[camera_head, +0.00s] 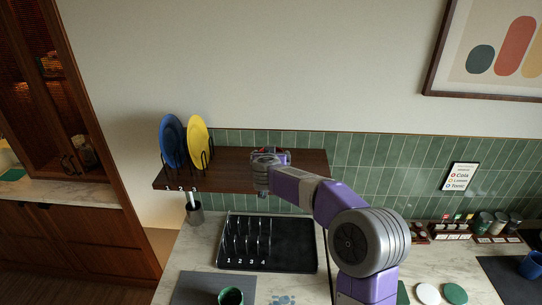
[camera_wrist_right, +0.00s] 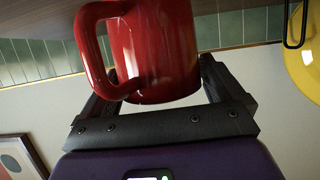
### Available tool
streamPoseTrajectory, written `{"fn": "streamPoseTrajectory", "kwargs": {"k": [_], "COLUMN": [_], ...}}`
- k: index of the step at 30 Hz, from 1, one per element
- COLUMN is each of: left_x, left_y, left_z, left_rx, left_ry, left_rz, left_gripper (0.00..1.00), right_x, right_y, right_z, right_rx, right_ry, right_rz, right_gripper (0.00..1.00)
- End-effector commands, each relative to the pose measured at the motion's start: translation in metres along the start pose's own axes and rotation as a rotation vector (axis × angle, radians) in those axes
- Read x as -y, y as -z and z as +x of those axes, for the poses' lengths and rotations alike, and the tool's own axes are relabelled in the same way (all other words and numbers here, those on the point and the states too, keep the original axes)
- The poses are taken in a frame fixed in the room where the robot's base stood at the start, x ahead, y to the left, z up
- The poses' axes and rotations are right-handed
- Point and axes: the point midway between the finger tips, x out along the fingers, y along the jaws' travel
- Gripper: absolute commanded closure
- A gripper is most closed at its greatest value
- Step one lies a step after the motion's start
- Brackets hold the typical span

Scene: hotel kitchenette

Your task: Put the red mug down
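The red mug (camera_wrist_right: 158,50) fills the middle of the right wrist view, with its handle (camera_wrist_right: 90,45) to the left. My right gripper (camera_wrist_right: 165,95) has a finger on each side of the mug's body and appears shut on it. In the head view, my right gripper (camera_head: 268,160) is over the wooden shelf (camera_head: 232,160), right of the plates, and hides most of the mug. I cannot tell whether the mug touches the shelf. My left gripper is not in view.
A blue plate (camera_head: 171,141) and a yellow plate (camera_head: 198,142) stand in a rack at the shelf's left. Below are a black tray (camera_head: 300,255) with a numbered rack, a utensil cup (camera_head: 194,213) and a green mug (camera_head: 231,297). Shelf between plates and gripper is clear.

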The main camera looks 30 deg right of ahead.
Motion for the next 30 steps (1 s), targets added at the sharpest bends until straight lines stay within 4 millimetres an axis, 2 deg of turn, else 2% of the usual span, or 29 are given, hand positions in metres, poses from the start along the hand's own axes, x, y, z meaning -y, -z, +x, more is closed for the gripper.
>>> {"fn": "streamPoseTrajectory", "kwargs": {"k": [11, 14, 24, 30], "left_x": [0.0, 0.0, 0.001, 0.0], "left_y": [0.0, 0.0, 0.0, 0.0], "left_z": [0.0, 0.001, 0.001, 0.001], "left_rx": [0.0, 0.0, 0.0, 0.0], "left_ry": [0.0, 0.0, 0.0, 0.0], "left_rz": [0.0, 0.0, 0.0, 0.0], "left_gripper": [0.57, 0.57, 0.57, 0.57], "right_x": [0.0, 0.0, 0.0, 0.0], "right_y": [0.004, 0.005, 0.004, 0.004], "right_z": [-0.006, -0.021, -0.094, -0.117], "right_rx": [-0.001, -0.002, -0.002, 0.0], "right_ry": [0.001, 0.002, 0.003, 0.001], "right_rz": [0.003, 0.002, 0.001, 0.001], "right_gripper": [0.0, 0.0, 0.0, 0.0]}}
